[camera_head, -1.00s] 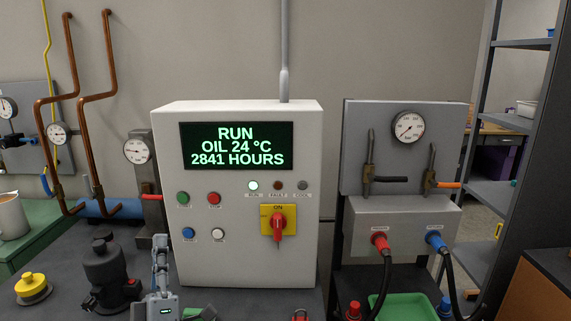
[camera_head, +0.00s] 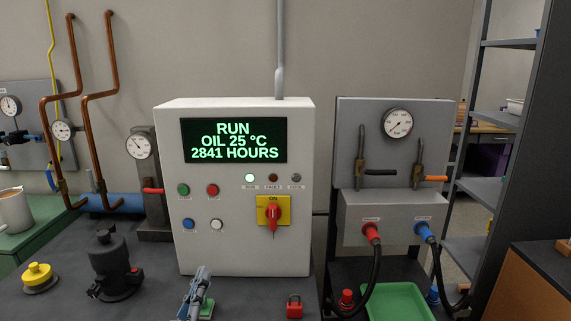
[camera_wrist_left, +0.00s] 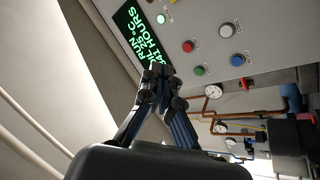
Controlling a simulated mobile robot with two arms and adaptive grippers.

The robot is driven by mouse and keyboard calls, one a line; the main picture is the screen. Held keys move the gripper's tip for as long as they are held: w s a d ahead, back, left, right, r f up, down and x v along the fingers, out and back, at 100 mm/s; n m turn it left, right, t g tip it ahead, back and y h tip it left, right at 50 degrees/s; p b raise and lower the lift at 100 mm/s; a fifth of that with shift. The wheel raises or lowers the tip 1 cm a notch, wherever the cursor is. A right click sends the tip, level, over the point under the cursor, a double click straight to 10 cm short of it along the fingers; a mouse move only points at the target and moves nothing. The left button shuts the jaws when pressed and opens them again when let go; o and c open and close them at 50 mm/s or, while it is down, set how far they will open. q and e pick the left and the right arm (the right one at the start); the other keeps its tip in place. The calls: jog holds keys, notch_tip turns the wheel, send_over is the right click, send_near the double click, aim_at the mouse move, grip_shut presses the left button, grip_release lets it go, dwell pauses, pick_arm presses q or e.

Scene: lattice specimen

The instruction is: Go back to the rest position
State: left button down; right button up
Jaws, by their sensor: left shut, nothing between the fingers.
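My left gripper (camera_head: 203,277) is low in the head view, in front of the white control box (camera_head: 170,255). Its fingers are shut with nothing between them. In the left wrist view the gripper (camera_wrist_left: 157,72) also shows shut and empty, pointing toward the box. The box's display (camera_head: 234,140) reads RUN, OIL 25 °C, 2841 HOURS, and the RUN lamp (camera_head: 250,178) is lit. The red handle (camera_head: 271,214) on its yellow plate stands upright at ON. My right gripper is in neither view.
A black device (camera_head: 112,265) and a yellow-topped part (camera_head: 38,276) stand on the dark bench at left. A red padlock (camera_head: 294,306) lies in front of the box. A gauge panel (camera_head: 430,120) with hoses and a green tray (camera_head: 398,302) are at right, beside a shelf rack (camera_head: 495,120).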

pick_arm(q)
jog(key=s+d+f+m+g, duration=0.25)
jog(key=s+f+g, duration=0.25)
jog(key=f, duration=0.3)
jog(key=s+d+f+m+g, duration=0.1)
jog(key=s+f+m+g, duration=0.35)
jog(key=f, duration=0.45)
jog(key=s+a+f+g+y, duration=0.2)
jog(key=s+a+f+g, duration=0.25)
jog(key=s, duration=0.45)
jog(key=s+a+f+g+y, duration=0.25)
jog(key=s+f+g, duration=0.25)
jog(key=s, duration=0.5)
notch_tip(320, 180, down, 26)
jog(key=s+g, duration=0.1)
jog(key=s+a+f, duration=0.2)
jog(key=s+f, duration=0.6)
jog(key=s+a+f+g, duration=0.1)
jog(key=s+f, duration=0.7)
jog(key=s, duration=0.1)
jog(key=shift+s+a+f, duration=0.2)
jog(key=shift+a+f, duration=0.1)
jog(key=shift+a, duration=0.05)
